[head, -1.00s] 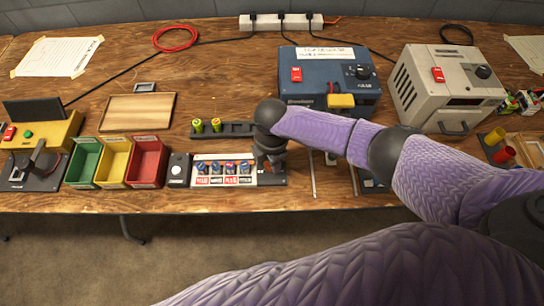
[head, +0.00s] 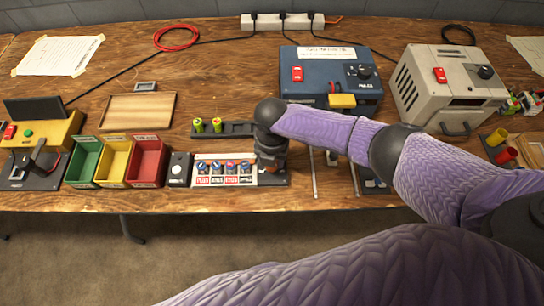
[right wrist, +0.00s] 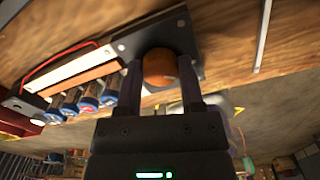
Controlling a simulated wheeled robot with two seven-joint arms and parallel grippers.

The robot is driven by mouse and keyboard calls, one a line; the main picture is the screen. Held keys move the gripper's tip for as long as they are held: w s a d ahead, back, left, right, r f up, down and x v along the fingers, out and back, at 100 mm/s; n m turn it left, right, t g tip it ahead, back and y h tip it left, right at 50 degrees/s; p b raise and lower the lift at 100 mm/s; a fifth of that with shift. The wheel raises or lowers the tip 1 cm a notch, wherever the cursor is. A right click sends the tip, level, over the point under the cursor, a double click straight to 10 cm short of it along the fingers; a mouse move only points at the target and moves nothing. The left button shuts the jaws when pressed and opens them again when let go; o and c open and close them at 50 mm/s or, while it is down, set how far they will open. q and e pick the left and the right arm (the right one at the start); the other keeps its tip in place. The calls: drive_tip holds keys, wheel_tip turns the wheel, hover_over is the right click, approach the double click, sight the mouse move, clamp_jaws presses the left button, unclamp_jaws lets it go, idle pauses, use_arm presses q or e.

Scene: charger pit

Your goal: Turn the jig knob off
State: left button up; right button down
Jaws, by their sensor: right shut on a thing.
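The jig (head: 212,184) is a flat pale plate near the table's front edge, with several blue-topped cells in a row above printed labels. It also shows tilted in the right wrist view (right wrist: 68,72). The jig knob (right wrist: 158,66) is round and orange, on a dark grey block at the jig's end. My right gripper (right wrist: 163,72) is shut on the knob, one finger on each side. In the head view my right gripper (head: 271,168) is over the jig's right end, and my wrist mostly hides the knob. My left gripper is not in view.
A dark box with a round pale button (head: 178,168) and green, yellow and red bins (head: 147,160) stand left of the jig. A black tray with two green cells (head: 236,129) lies behind. A blue charger (head: 330,80) and grey unit (head: 440,85) stand at the back right.

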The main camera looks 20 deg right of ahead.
drive_tip(key=shift+n, duration=0.6)
drive_tip(key=shift+c, duration=1.1)
unclamp_jaws()
wheel_tip(320, 180, up, 10)
drive_tip(key=p, duration=0.4)
